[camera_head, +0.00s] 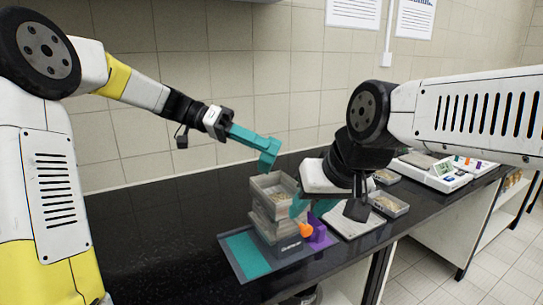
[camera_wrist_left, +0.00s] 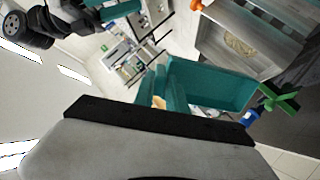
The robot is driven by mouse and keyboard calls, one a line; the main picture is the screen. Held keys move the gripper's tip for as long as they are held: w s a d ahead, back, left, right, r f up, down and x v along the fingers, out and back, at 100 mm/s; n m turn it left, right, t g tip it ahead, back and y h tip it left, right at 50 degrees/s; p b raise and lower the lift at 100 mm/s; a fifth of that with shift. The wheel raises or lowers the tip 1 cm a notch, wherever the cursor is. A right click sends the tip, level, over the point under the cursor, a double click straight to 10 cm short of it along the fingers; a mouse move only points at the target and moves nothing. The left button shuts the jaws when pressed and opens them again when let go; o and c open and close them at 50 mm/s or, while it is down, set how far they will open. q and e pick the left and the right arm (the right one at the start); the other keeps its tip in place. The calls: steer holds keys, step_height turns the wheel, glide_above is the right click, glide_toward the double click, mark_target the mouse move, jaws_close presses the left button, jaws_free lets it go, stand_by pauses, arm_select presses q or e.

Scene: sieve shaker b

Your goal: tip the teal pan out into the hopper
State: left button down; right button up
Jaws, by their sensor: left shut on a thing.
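My left gripper (camera_head: 240,133) reaches in from the left, high above the counter, and is shut on a teal piece that I take for the teal pan (camera_head: 268,152). The piece hangs above and slightly left of a stack of grey open boxes (camera_head: 272,190), apart from it. The left wrist view shows the teal piece (camera_wrist_left: 215,82) close up, tilted; its contents are unclear. The top grey box holds beige grains; I cannot tell for certain whether this is the hopper. My right gripper (camera_head: 311,206) is low beside the stack, its tips partly hidden.
A dark base with a teal patch (camera_head: 247,254), an orange knob (camera_head: 305,230) and a purple block (camera_head: 319,233) are at the stack. A grey tray (camera_head: 388,204) and a white scale (camera_head: 440,175) stand to the right. The black counter (camera_head: 150,240) is clear on the left.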

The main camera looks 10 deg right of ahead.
arm_select(q)
step_height(320, 180, up, 2)
steer(key=t+y, duration=0.1)
steer(key=y, duration=0.2)
steer(key=t+y, duration=0.1)
steer(key=y, duration=0.2)
steer(key=shift+d+y, duration=0.15)
steer(key=shift+y, duration=0.25)
steer(key=t+y, duration=0.1)
steer(key=y, duration=0.1)
steer(key=r+t+y, duration=0.1)
steer(key=y, duration=0.1)
steer(key=shift+y, duration=0.4)
steer(key=shift+a+r+t+y, duration=0.1)
steer(key=shift+a+t+y, duration=0.15)
steer(key=shift+y, duration=0.35)
steer(key=shift+d, duration=0.1)
